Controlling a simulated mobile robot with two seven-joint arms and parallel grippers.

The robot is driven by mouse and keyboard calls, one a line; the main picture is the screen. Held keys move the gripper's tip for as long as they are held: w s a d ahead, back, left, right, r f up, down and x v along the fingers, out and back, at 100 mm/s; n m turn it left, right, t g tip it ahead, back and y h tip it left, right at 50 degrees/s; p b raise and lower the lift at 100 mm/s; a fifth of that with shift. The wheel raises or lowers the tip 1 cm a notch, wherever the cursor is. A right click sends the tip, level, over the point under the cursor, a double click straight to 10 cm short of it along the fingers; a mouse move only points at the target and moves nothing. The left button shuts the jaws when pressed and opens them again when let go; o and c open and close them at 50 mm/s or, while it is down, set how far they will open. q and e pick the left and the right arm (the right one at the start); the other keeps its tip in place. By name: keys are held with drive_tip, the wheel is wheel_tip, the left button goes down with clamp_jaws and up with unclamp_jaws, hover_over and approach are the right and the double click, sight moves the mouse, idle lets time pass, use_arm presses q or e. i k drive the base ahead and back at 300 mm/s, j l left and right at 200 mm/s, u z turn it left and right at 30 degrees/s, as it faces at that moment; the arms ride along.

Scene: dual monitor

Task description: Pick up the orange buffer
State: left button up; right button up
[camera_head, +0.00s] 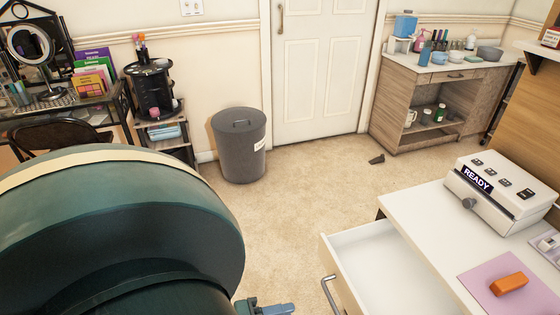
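The orange buffer (509,284) is a small orange block. It lies on a pink mat (481,279) on the white desk top at the lower right, with nothing touching it from above. A small blue-grey part at the bottom edge looks like the tip of my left gripper (265,308). It is well to the left of the buffer, beyond the open drawer, and mostly cut off by the frame, so its opening is hidden. My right gripper is not in view.
A white machine reading READY (490,193) stands on the desk (420,207) behind the mat. An open white drawer (372,262) juts out left of the mat. A grey bin (239,150) stands by the door. The carpet between is mostly clear. My large dark green arm part fills the lower left.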

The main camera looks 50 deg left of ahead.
sight(506, 285)
drive_tip(key=k+j, duration=0.25)
drive_tip(key=k, duration=0.2)
drive_tip(key=k+j, duration=0.25)
drive_tip(key=k, duration=0.25)
